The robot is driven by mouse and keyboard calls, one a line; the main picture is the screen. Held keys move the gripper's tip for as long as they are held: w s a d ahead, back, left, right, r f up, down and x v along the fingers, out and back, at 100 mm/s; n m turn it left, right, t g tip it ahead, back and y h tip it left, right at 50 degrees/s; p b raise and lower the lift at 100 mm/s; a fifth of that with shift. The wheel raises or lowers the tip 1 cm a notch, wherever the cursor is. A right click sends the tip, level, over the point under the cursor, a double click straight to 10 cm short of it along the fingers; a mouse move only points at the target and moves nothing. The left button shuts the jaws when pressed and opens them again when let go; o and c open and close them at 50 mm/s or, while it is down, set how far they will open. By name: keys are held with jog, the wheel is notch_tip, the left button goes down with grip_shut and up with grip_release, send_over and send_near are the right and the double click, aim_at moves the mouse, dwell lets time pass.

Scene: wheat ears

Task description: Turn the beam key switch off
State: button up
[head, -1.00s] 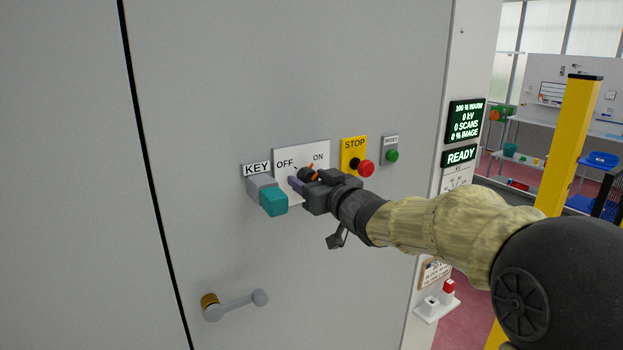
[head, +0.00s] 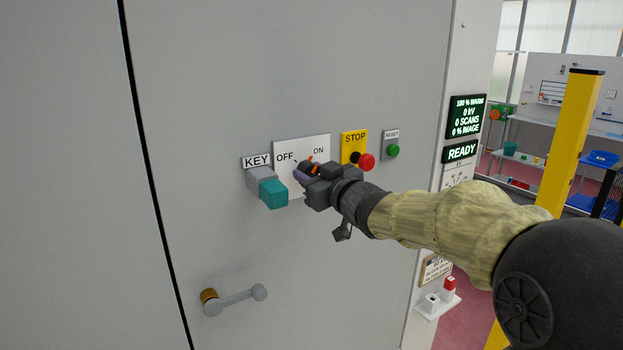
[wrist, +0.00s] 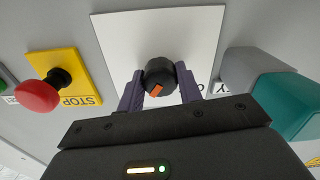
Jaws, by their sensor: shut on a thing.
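The beam key switch is a black round knob (wrist: 160,75) with an orange mark, on a white plate (head: 281,184) lettered OFF at left and ON at right. My gripper (head: 306,174) reaches it from the right. In the wrist view, the two purple fingers of my gripper (wrist: 160,84) are shut on the knob, one on each side. The wrist picture is upside down against the lettering. The orange mark there points down and slightly left, which is toward the ON side. In the head view the gripper hides part of the knob.
A teal-ended grey block (head: 272,193) under a KEY label sits close left of the plate. A red STOP button (head: 367,161) on yellow and a green RESET button (head: 392,150) are at right. A door handle (head: 238,298) is below. The display (head: 461,152) reads READY.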

jog(key=n+b, duration=0.3)
jog(key=n, duration=0.1)
jog(key=shift+f, duration=0.2)
jog(key=n+b, duration=0.2)
jog(key=n, duration=0.1)
jog(key=shift+n, duration=0.4)
jog(key=n+b, duration=0.2)
jog(key=n, duration=0.2)
jog(key=shift+n, duration=0.3)
jog(key=n+b, duration=0.1)
jog(key=n, duration=0.2)
jog(key=shift+r+b, duration=0.1)
jog(key=shift+b, duration=0.3)
jog(key=shift+n, duration=0.4)
jog(key=o, duration=1)
jog(key=shift+r, duration=0.1)
jog(key=shift+d, duration=0.1)
